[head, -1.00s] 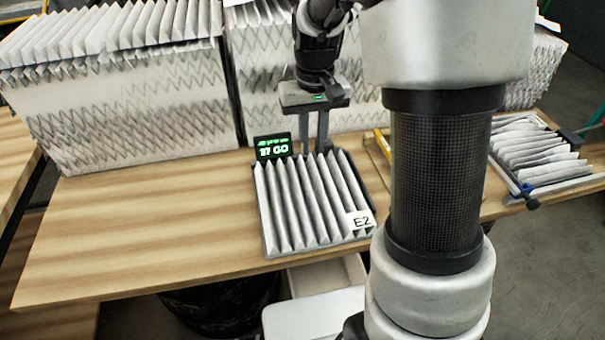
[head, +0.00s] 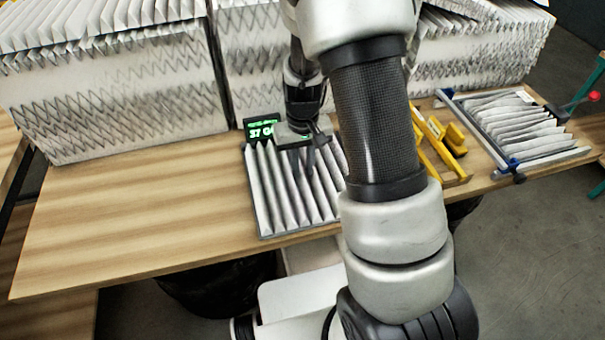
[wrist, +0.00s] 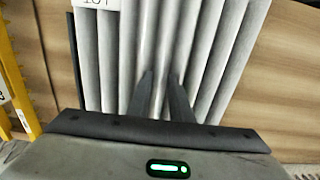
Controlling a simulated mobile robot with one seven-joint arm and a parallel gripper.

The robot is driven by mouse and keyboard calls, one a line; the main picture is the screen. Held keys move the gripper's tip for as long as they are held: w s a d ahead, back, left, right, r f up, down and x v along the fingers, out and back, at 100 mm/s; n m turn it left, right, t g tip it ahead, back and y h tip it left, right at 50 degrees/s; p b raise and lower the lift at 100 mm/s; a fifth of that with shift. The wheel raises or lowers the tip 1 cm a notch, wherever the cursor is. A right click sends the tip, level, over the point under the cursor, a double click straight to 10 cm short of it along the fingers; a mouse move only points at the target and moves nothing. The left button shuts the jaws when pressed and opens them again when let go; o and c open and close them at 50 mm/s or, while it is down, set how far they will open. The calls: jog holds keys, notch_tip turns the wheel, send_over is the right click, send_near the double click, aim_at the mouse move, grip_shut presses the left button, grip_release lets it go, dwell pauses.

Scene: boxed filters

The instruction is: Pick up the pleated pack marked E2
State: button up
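The pleated pack (head: 262,195) is a row of white-grey pleats in a dark frame, lying on the wooden bench. My arm covers its right side and near right corner in the head view, so its label is hidden there. In the wrist view the pack (wrist: 217,40) fills the middle, with a white label (wrist: 97,4) cut off at the top edge; its mark is not fully readable. My gripper (head: 303,168) points down over the pack's pleats. Its two fingers (wrist: 161,80) stand apart, with pale pleat between them. Whether the tips touch the pleats is unclear.
A small display with green digits (head: 262,129) stands behind the pack. Large pleated filter blocks (head: 115,95) line the bench's back. Yellow parts (head: 437,150) and another framed pleated pack (head: 520,125) lie to the right. The bench's left (head: 130,210) is clear.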

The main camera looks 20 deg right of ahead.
aim_at(303, 171)
jog(key=shift+f, duration=0.2)
grip_shut()
notch_tip(303, 171, up, 10)
dwell(0.5)
